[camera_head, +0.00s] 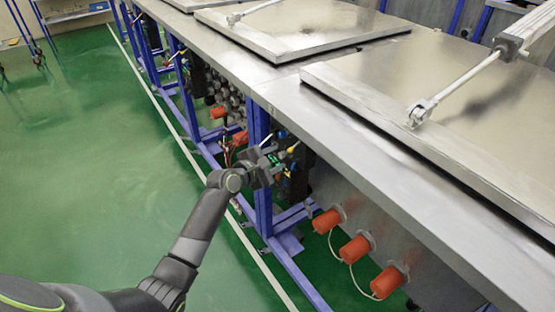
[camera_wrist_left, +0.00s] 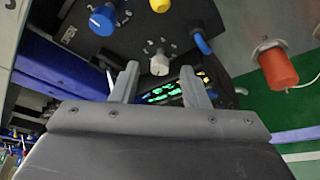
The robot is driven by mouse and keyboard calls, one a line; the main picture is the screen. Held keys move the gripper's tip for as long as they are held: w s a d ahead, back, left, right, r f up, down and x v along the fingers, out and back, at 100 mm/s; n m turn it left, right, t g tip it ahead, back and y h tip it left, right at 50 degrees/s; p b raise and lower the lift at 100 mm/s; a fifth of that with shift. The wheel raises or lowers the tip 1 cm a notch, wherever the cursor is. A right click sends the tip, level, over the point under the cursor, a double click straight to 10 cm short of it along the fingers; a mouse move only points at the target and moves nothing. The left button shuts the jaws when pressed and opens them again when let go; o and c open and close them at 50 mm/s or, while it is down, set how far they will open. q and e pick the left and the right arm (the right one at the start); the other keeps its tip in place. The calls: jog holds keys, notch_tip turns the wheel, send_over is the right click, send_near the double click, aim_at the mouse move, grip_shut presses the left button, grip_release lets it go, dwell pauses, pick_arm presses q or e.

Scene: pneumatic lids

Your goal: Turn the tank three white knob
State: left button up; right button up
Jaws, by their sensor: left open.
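A white knob (camera_wrist_left: 159,64) sits on a dark control panel (camera_wrist_left: 130,45) in the left wrist view. My left gripper (camera_wrist_left: 160,78) is open, with one finger on each side of the knob's line, and holds nothing. The knob appears just beyond the fingertips; I cannot tell whether they touch it. In the head view my left gripper (camera_head: 277,162) is at the panel on the blue frame post, below the edge of the steel tank top. The white knob cannot be made out clearly there. My right gripper is not in view.
On the panel are a blue knob (camera_wrist_left: 103,19), a yellow knob (camera_wrist_left: 160,5) and a lit green display (camera_wrist_left: 163,93). Orange caps (camera_head: 326,221) line the tank side. Steel lids (camera_head: 300,30) lie above. The green floor (camera_head: 90,150) at left is open.

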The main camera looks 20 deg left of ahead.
pick_arm(q)
jog(key=shift+x, duration=0.9)
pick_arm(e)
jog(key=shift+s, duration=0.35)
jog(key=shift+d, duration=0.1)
pick_arm(q)
grip_shut()
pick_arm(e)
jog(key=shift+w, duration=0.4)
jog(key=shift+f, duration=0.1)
